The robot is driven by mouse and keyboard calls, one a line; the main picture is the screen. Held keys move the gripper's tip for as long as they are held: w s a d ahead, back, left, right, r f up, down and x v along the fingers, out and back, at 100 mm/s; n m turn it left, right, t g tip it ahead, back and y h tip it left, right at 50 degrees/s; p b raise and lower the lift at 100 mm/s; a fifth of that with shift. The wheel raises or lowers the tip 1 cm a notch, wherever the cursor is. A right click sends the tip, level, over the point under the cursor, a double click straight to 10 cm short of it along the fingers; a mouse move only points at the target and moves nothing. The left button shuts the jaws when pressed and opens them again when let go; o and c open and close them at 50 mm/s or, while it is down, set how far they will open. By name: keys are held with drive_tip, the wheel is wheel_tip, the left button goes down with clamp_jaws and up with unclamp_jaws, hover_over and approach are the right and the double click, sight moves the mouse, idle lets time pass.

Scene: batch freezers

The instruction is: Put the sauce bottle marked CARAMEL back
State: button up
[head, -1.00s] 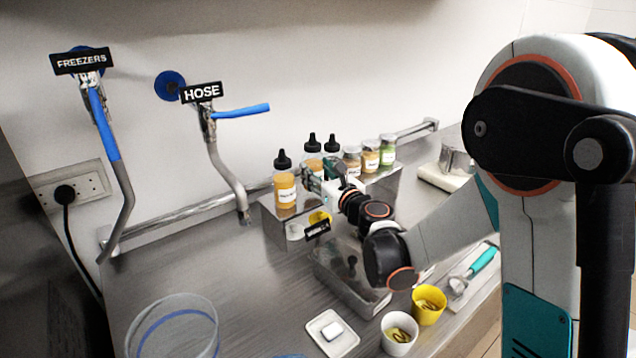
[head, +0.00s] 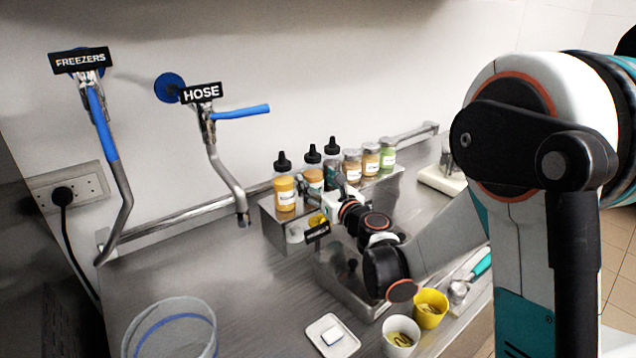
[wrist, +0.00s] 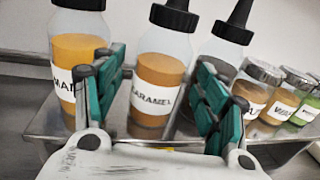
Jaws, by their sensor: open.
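The CARAMEL sauce bottle (wrist: 160,75), clear with orange-brown sauce and a black nozzle cap, stands upright on the steel shelf (wrist: 45,125). In the head view it is the middle bottle (head: 313,177) of three, partly hidden by my gripper. My gripper (wrist: 157,95) is open, its teal fingers to either side of the bottle in the wrist view, with gaps between them and it. In the head view my gripper (head: 334,184) is just in front of the bottle row.
A yellow-orange bottle labelled "MA…" (wrist: 75,60) stands left of it, a darker bottle (wrist: 225,50) right. Several lidded jars (head: 371,158) continue the row. A steel pan (head: 340,285) lies below my arm, near yellow (head: 430,308) and white cups (head: 400,338).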

drive_tip(key=p+v, duration=0.2)
drive_tip(key=v, duration=1)
drive_tip(key=s+d+r+m+h, duration=0.3)
drive_tip(key=d+r+m+h, duration=0.3)
drive_tip(key=m, duration=0.7)
drive_tip(key=s+d+r+m+h, duration=0.45)
drive_tip(key=d+m, duration=0.45)
drive_tip(key=m, duration=0.3)
drive_tip(key=s+a+f+m+g+y, duration=0.1)
drive_tip(key=s+f+m+g, duration=0.3)
drive_tip(key=s+m, duration=0.4)
drive_tip(key=s+a+f+m+g+y, duration=0.2)
drive_tip(key=s+f+m+g, duration=0.3)
drive_tip(key=s+m, duration=0.3)
drive_tip(key=s+a, duration=0.1)
drive_tip(key=s, duration=0.3)
drive_tip(key=shift+s+a+f, duration=0.25)
drive_tip(key=shift+a+f, duration=0.1)
drive_tip(key=shift+f, duration=0.05)
